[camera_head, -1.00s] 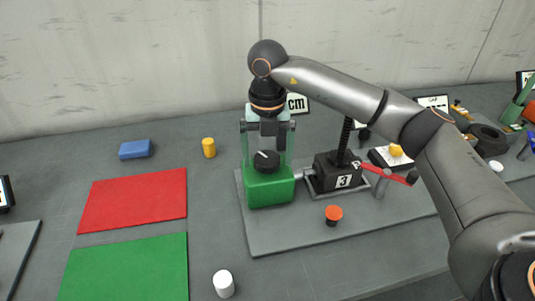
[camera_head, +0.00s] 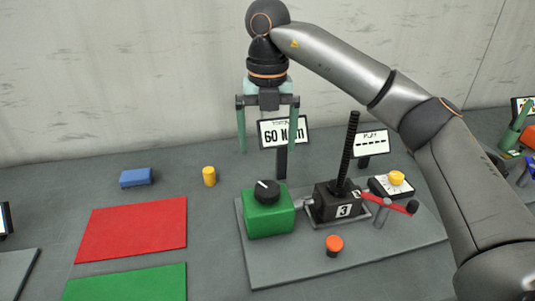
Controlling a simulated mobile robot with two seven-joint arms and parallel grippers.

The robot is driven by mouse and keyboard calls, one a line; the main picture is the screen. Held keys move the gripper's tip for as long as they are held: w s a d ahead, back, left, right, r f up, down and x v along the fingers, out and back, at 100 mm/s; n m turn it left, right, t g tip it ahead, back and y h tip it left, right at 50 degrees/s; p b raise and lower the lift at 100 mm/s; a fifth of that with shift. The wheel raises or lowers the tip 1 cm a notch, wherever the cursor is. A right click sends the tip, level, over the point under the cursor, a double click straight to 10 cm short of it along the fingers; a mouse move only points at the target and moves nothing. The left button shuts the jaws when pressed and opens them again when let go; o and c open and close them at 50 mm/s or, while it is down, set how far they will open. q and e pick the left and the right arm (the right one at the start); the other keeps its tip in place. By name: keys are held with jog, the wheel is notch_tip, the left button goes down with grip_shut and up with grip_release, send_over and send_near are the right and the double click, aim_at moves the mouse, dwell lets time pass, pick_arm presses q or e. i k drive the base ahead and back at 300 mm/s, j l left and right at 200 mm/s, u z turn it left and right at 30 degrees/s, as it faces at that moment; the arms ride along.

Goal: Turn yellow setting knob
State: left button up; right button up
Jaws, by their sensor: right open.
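The yellow knob (camera_head: 396,178) sits on a white dial plate (camera_head: 391,188) at the right of the grey base board. My right gripper (camera_head: 268,148) is open and empty, pointing down, with its two pale green fingers apart. It is well to the left of the yellow knob and above the green box (camera_head: 270,215), which carries a black knob (camera_head: 266,191) with a white pointer mark. My left gripper is not in view.
An orange button (camera_head: 334,245) is in front. Displays (camera_head: 284,132) stand behind. Red (camera_head: 132,227) and green mats lie left.

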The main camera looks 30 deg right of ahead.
aim_at(396, 177)
jog(key=k, duration=1)
